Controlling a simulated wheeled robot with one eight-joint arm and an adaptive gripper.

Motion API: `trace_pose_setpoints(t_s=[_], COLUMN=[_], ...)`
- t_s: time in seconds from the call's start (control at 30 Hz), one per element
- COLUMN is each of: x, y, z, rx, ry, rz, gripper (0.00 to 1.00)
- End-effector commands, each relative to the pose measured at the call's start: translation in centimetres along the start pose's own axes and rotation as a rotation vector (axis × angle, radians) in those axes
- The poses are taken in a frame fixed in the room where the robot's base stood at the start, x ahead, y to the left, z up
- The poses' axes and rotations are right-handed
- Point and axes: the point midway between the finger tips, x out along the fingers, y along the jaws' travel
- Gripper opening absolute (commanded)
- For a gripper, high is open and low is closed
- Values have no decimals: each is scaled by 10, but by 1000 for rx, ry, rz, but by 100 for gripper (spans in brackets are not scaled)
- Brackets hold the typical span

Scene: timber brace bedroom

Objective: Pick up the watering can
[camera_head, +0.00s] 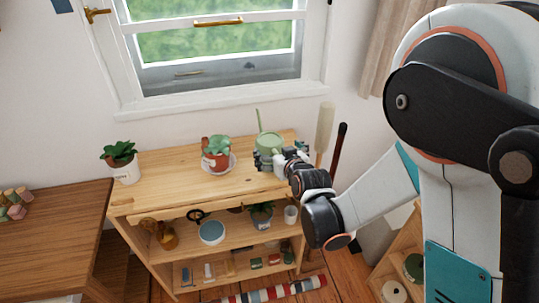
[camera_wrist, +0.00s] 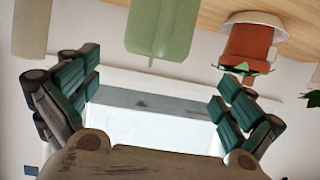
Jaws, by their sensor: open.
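The watering can (camera_head: 268,142) is pale green with a thin upright spout. It stands on the right part of the wooden shelf's top (camera_head: 170,165), below the window. My gripper (camera_head: 268,161) is open at the can's near side in the head view and hides its lower part. In the wrist view, which looks upside down, my gripper (camera_wrist: 156,88) has its fingers wide apart with nothing between them. The can (camera_wrist: 163,28) shows at the top there, beyond the fingertips and between their lines. I cannot tell whether they touch it.
A terracotta pot with a succulent (camera_head: 216,153) stands on a saucer just left of the can. A white potted plant (camera_head: 122,162) is at the shelf's left end. Long handles (camera_head: 325,128) lean on the wall at right. The shelf top between the pots is clear.

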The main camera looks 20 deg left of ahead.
Motion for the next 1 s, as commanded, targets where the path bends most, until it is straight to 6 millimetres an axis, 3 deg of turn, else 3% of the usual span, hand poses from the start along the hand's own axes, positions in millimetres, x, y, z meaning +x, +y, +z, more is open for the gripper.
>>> trace_pose_setpoints(t_s=[0.1,0.43,0.7,1.0], x=[19,40,77,83], y=[0,2,6,6], z=[1,0,0,-2], rx=[-1,-1,0,-1], ry=[0,0,0,0], rz=[0,1,0,1], gripper=[100,100,100,98])
